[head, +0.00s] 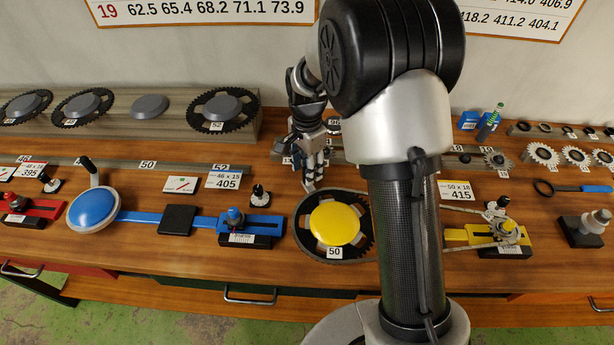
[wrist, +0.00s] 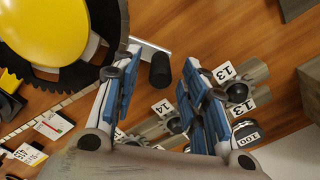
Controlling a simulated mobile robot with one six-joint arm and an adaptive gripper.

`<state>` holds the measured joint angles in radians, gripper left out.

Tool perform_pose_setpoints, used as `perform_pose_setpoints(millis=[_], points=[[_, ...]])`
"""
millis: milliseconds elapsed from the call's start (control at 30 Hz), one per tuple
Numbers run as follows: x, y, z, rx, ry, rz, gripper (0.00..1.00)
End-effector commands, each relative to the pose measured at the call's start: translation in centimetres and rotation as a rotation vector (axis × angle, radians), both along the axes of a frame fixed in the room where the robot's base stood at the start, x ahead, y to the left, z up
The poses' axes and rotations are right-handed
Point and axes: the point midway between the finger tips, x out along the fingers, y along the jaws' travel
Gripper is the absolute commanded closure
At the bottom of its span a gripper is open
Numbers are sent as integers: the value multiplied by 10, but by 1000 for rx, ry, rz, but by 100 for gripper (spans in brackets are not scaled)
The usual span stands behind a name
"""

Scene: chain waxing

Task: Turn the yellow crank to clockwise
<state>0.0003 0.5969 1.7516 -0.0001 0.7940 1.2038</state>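The yellow crank (head: 335,223) is a yellow disc over a dark toothed ring labelled 50, on the wooden bench in the head view. My arm covers its right side. In the wrist view its yellow disc (wrist: 42,28) fills the upper left, and a metal bar ends in a black handle (wrist: 160,71). My gripper (head: 311,184) points down at the ring's back left edge. In the wrist view my gripper (wrist: 161,60) is open, with the black handle showing between its blue-padded fingers. I cannot tell whether either finger touches it.
A blue crank (head: 92,208) with an upright handle stands at the left, joined to a blue bar. A chain (head: 470,244) runs right to a yellow tensioner block. Numbered sprockets (head: 541,155) line the back right. Dark chainrings (head: 82,107) sit on a raised shelf at the back left.

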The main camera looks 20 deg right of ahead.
Motion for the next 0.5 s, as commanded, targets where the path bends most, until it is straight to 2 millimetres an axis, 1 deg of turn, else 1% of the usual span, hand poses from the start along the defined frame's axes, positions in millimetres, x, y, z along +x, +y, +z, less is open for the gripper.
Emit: perform_pose_setpoints(millis=[33,200,500], points=[[0,0,-10,1,1,0,60],[0,0,-25,0,0,0,60],[0,0,-29,-1,-1,0,60]])
